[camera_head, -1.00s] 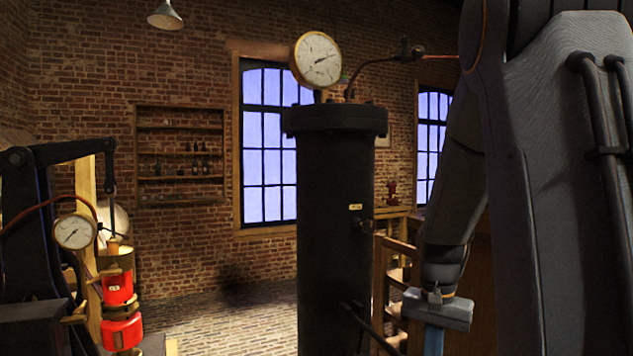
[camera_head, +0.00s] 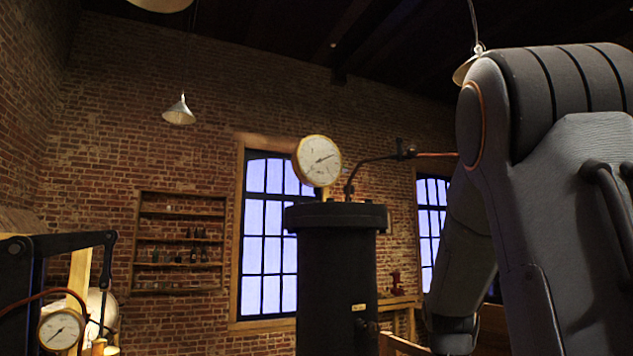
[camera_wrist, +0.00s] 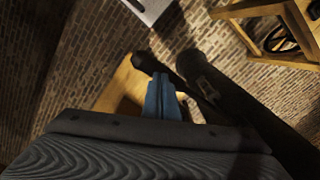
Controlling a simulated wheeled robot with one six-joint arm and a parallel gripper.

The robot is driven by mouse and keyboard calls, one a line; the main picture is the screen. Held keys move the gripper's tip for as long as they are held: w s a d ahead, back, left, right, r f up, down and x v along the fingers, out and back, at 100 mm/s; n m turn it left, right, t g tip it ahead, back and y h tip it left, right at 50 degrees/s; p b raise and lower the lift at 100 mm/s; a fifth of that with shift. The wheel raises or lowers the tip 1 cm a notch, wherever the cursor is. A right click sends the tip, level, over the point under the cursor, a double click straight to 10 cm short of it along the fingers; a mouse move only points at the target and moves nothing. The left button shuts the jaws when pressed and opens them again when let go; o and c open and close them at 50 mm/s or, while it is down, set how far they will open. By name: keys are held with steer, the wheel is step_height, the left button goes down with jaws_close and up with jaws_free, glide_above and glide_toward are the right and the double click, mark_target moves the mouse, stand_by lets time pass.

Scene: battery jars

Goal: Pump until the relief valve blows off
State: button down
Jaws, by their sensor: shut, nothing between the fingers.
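A tall black cylinder (camera_head: 337,270) stands mid-view in the head view, with a brass-rimmed dial gauge (camera_head: 318,161) on top. A thin black pipe (camera_head: 372,165) curves from its top to a small fitting (camera_head: 406,150); I cannot tell if this is the relief valve. At left is a black lever mechanism (camera_head: 70,242) with a smaller gauge (camera_head: 60,329). My gripper is outside the head view. In the wrist view its blue fingers (camera_wrist: 162,98) are shut and empty. Dark bars (camera_wrist: 220,92) lie close beside and beyond them; contact is unclear.
A wooden frame (camera_wrist: 285,25) stands at the wrist view's upper right, over brick floor. A pale flat-topped object (camera_wrist: 150,8) is at its top. Shelves (camera_head: 180,240) and windows (camera_head: 268,215) line the brick wall. My arm covers the head view's right side.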

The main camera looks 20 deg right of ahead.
step_height(320, 180, down, 13)
steer(key=b, duration=0.6)
step_height(320, 180, up, 14)
steer(key=p, duration=0.6)
steer(key=shift+f, duration=0.2)
step_height(320, 180, down, 14)
steer(key=b, duration=0.6)
step_height(320, 180, up, 14)
steer(key=p, duration=0.6)
steer(key=shift+f, duration=0.25)
steer(key=shift+r, duration=0.25)
